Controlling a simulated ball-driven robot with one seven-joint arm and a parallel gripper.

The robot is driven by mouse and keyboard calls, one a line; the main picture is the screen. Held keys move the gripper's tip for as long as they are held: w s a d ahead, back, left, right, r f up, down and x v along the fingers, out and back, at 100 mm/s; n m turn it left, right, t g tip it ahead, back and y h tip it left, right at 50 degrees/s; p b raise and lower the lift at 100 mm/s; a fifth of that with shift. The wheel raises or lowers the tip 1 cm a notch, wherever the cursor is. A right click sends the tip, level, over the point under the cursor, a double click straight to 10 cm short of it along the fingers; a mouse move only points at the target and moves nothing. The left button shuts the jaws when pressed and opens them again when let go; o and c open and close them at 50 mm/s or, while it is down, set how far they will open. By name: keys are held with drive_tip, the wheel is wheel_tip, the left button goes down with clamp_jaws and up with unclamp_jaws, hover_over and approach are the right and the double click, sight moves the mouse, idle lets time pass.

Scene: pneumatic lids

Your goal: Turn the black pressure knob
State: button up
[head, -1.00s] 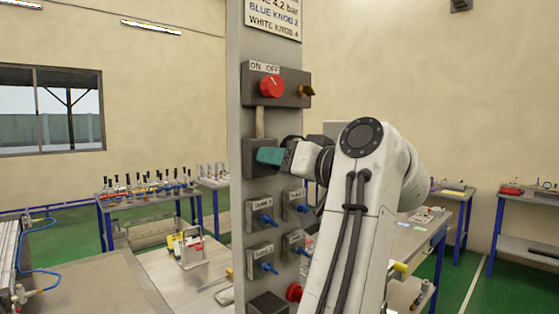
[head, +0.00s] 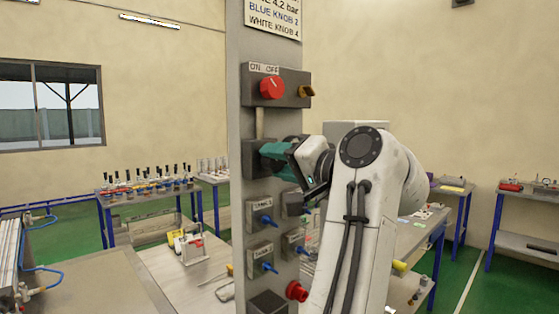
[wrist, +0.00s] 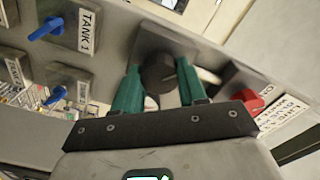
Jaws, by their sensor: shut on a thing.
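The black pressure knob (wrist: 158,73) shows in the wrist view, round and dark on its grey box. The green fingers of my gripper (wrist: 158,84) stand on either side of it and are shut on it. In the head view my gripper (head: 276,158) reaches the dark box (head: 250,160) on the grey panel (head: 238,120) from the right. There the knob itself is hidden behind the fingers. A gauge, if there is one, cannot be read in these views.
A red ON/OFF knob (head: 272,88) and a brown-yellow knob (head: 306,91) sit above. Blue valve handles (head: 266,219) on labelled boxes and a red knob (head: 297,291) sit below. A sign (head: 274,16) tops the panel. Workbenches stand behind.

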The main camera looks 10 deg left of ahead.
idle(0.4)
drive_tip(key=o, duration=1.1)
drive_tip(key=shift+c, duration=0.2)
drive_tip(key=b+v, duration=0.3)
drive_tip(key=v, duration=0.7)
drive_tip(key=shift+s+d+b, duration=0.25)
drive_tip(key=shift+d+b, duration=0.1)
